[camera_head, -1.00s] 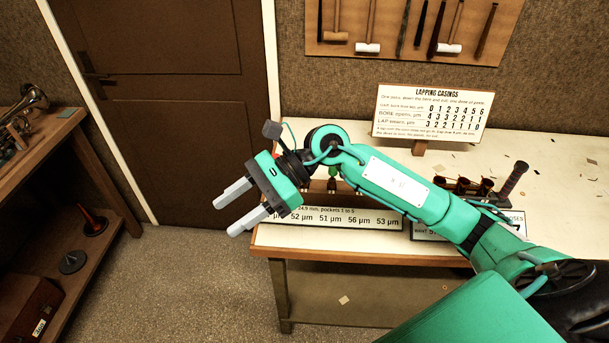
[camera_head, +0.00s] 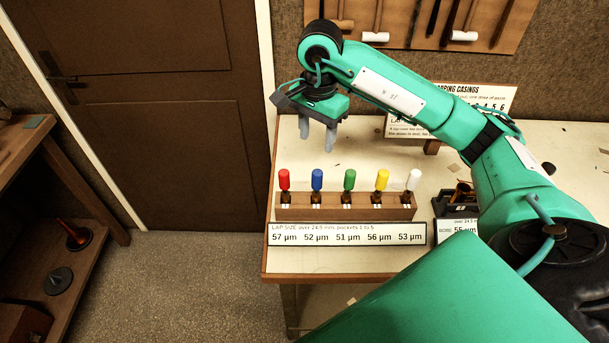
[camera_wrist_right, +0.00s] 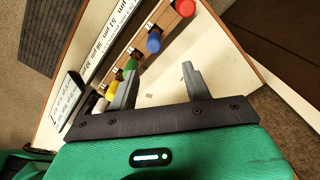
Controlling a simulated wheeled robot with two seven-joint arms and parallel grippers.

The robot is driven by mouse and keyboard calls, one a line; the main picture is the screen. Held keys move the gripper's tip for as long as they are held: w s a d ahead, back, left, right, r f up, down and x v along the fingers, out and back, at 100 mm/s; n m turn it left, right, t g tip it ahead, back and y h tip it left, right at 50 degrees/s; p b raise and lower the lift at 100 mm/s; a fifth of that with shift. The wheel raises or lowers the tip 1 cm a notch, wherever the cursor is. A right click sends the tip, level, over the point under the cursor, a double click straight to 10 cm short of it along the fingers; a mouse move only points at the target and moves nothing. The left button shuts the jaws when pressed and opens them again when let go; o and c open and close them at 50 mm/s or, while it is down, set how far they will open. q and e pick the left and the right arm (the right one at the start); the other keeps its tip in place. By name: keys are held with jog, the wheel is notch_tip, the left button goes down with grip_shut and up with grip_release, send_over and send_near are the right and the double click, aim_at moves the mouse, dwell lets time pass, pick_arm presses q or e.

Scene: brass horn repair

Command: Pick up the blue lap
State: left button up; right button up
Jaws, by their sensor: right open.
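The blue lap (camera_head: 317,180) stands upright in the second pocket from the left of a wooden rack (camera_head: 345,213), between the red lap (camera_head: 284,180) and the green lap (camera_head: 349,180). My right gripper (camera_head: 317,145) is open and empty, pointing down above and behind the rack, apart from the laps. In the right wrist view the blue lap (camera_wrist_right: 154,42) shows ahead of the open fingers (camera_wrist_right: 158,82), between their lines. The green lap (camera_wrist_right: 131,66) is close beside one finger in that picture. My left gripper is not in view.
Yellow (camera_head: 382,179) and white (camera_head: 414,180) laps stand in the same rack. A lap size sign (camera_head: 346,234) lies before it. A dark fixture (camera_head: 455,200) is to the right. The table's left end behind the rack is clear.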

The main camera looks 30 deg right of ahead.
jog(key=shift+f, duration=0.25)
jog(key=p, duration=0.1)
send_over(317, 172)
jog(key=f, duration=0.4)
jog(key=shift+w+d+f, duration=0.2)
jog(key=shift+f, duration=0.05)
notch_tip(317, 172, down, 2)
jog(key=shift+w+f+p, duration=0.15)
jog(key=shift+f+p, duration=0.05)
jog(key=shift+p, duration=0.1)
jog(key=shift+f, duration=0.55)
jog(key=shift+f+p, duration=0.3)
jog(key=shift+p, duration=0.25)
jog(key=f, duration=0.1)
jog(key=f+p, duration=0.2)
jog(key=f, duration=0.1)
jog(key=shift+s+a, duration=0.1)
jog(key=shift+s, duration=0.25)
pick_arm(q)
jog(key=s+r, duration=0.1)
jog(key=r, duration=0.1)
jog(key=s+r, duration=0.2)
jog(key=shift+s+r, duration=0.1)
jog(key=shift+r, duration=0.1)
pick_arm(e)
jog(key=shift+f, duration=0.15)
jog(key=shift+c, duration=0.3)
